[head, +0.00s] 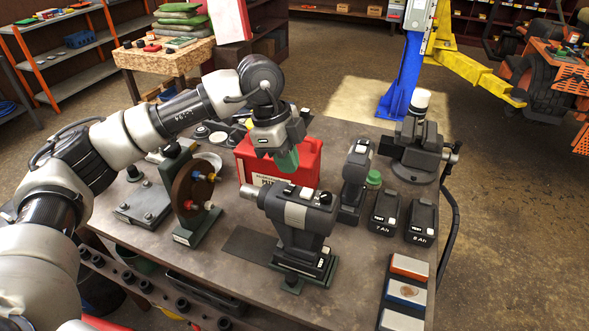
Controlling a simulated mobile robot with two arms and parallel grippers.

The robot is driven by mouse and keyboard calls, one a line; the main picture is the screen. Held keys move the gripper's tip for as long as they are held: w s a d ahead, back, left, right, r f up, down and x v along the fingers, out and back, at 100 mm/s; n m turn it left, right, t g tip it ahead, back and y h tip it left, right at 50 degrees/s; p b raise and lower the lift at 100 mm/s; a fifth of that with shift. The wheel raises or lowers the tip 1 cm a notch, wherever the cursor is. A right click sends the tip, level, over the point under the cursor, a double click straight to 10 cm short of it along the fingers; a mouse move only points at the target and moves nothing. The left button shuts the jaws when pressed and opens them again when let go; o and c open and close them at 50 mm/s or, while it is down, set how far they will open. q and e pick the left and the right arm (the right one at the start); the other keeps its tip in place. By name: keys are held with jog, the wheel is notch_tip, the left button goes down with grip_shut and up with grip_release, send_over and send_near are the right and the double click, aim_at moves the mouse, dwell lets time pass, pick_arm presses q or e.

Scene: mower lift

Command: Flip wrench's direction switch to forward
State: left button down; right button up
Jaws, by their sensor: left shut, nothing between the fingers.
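The wrench (300,218), a dark grey and black impact tool with a light band, stands upright on the bench near the middle of the head view, nose to the left. Small light and dark controls show on its upper right part; I cannot tell which is the direction switch or how it is set. My left gripper (287,161), with green fingertips, points down above and behind the wrench, in front of the red container. It is shut and empty, and appears apart from the wrench. My right gripper is not in view.
A red container (318,157) stands behind the wrench. A second tool (355,178), two batteries (386,212) and a vise (418,150) are to its right. A brown disc on a stand (194,187) is to its left. Coloured blocks (405,293) lie at front right.

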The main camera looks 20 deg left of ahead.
pick_arm(q)
notch_tip(320, 180, up, 4)
jog(key=r+b, duration=0.1)
jog(key=b, duration=0.1)
notch_tip(320, 180, up, 5)
jog(key=b, duration=0.2)
send_over(291, 184)
jog(key=w+a, duration=0.2)
jog(key=a, duration=0.1)
jog(key=shift+s+r, duration=0.1)
jog(key=shift+s, duration=0.1)
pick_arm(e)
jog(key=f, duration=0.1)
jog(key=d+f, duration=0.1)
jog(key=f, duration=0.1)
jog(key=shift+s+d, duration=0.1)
pick_arm(q)
jog(key=shift+d, duration=0.1)
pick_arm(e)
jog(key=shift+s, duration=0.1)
